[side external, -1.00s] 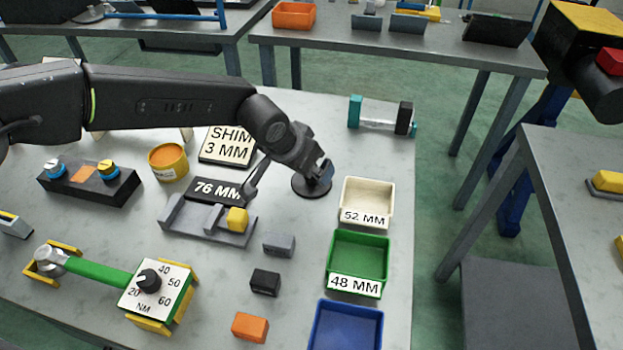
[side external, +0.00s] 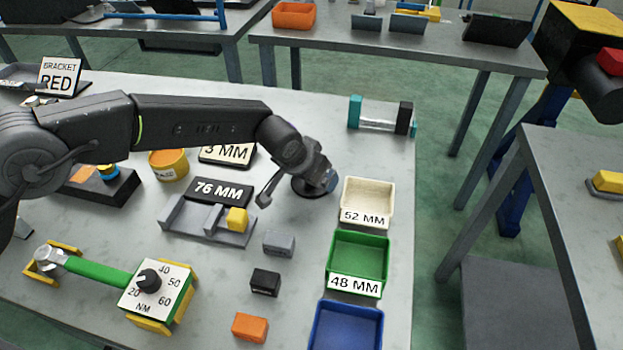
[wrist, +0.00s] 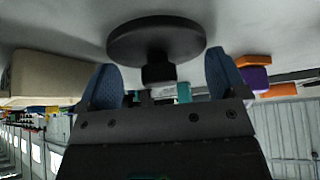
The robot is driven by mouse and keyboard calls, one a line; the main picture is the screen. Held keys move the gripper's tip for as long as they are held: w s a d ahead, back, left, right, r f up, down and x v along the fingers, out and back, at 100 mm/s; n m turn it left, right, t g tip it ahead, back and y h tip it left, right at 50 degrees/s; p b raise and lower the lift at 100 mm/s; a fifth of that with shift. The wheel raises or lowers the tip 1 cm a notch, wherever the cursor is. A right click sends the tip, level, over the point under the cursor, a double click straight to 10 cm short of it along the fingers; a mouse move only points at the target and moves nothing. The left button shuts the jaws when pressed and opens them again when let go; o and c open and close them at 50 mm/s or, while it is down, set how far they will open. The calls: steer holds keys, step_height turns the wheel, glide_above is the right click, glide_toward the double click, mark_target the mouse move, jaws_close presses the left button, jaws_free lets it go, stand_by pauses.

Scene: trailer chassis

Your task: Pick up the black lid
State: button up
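The black lid is a round flat disc with a short knob. The two blue-padded fingers are apart, one to each side of the knob, with gaps visible. Nothing is held. Whether the knob is fully between the fingertips is hard to tell.
A grey fixture (side external: 190,219) is to the left. The table behind the lid is clear up to a teal-ended cylinder (side external: 378,116).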

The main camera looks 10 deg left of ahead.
steer(key=c, duration=0.4)
steer(key=shift+r, duration=0.1)
steer(key=shift+r, duration=0.6)
step_height(320, 180, up, 3)
steer(key=shift+f, duration=0.15)
steer(key=a+r, duration=0.6)
steer(key=a, duration=0.5)
steer(key=shift+w+a+r, duration=0.3)
steer(key=shift+w+r, duration=0.05)
steer(key=shift+w, duration=0.05)
steer(key=s+a+r+n+y, duration=0.1)
steer(key=s+a+n+y, duration=0.15)
steer(key=a+n, duration=0.55)
steer(key=s+a+n+y, duration=0.1)
steer(key=a+n+y, duration=0.25)
steer(key=a, duration=0.85)
steer(key=shift+n+g, duration=0.35)
steer(key=shift+g, duration=0.05)
steer(key=shift+s+a+f, duration=0.1)
steer(key=shift+s+f, duration=0.05)
steer(key=shift+f, duration=1.4)
steer(key=shift+s+f, duration=0.1)
steer(key=shift+f, duration=1.45)
